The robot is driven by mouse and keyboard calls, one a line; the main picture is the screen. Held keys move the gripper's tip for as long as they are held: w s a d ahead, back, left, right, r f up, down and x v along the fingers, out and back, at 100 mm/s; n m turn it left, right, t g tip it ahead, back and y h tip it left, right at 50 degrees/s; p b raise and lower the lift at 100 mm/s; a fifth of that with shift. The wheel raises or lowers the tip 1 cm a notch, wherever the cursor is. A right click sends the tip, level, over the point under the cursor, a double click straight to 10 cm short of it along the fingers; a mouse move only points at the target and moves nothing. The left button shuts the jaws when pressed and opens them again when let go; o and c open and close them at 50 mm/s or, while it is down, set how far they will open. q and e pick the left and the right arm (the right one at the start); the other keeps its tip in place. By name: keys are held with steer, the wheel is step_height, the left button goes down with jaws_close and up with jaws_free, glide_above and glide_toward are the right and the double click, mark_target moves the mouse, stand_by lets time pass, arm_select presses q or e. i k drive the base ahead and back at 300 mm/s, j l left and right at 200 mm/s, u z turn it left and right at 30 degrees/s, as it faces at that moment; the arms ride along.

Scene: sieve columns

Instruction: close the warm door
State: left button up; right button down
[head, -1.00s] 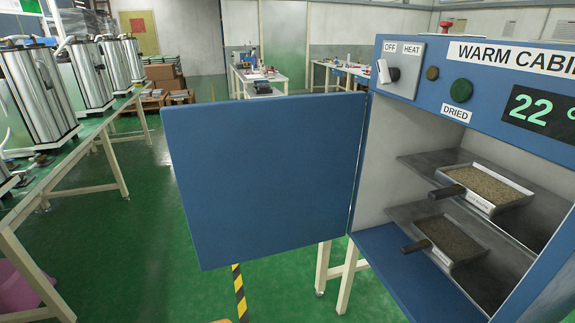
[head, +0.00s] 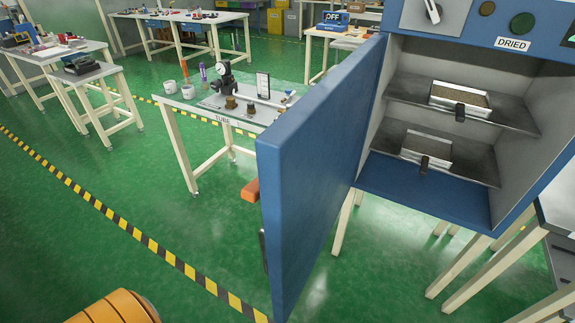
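The warm cabinet (head: 415,205) stands at the right in the head view. Its blue door (head: 318,165) is open, hinged at the cabinet's left side, with its free edge toward me. The door's inner face and thick free edge show. A dark handle-like strip (head: 263,250) shows at the free edge, mostly hidden behind the door. Inside are two shelves, each with a tray: the upper tray (head: 460,95) and the lower tray (head: 428,148). Neither gripper can be made out. A rounded orange part at the bottom left looks like my own arm.
A small orange block (head: 250,190) shows left of the door, partly hidden by it. Behind the door stands a white table (head: 215,112) with cups and instruments. A yellow-black floor stripe (head: 140,237) crosses the open green floor at left. A grey-topped table (head: 558,212) stands at right.

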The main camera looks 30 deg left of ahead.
mark_target(307, 159)
steer(key=i+j+z, duration=0.15)
steer(key=j, duration=0.7)
steer(key=j+z, duration=0.2)
steer(key=j, duration=0.6)
steer(key=k+j+u, duration=0.4)
steer(key=k+j, duration=0.5)
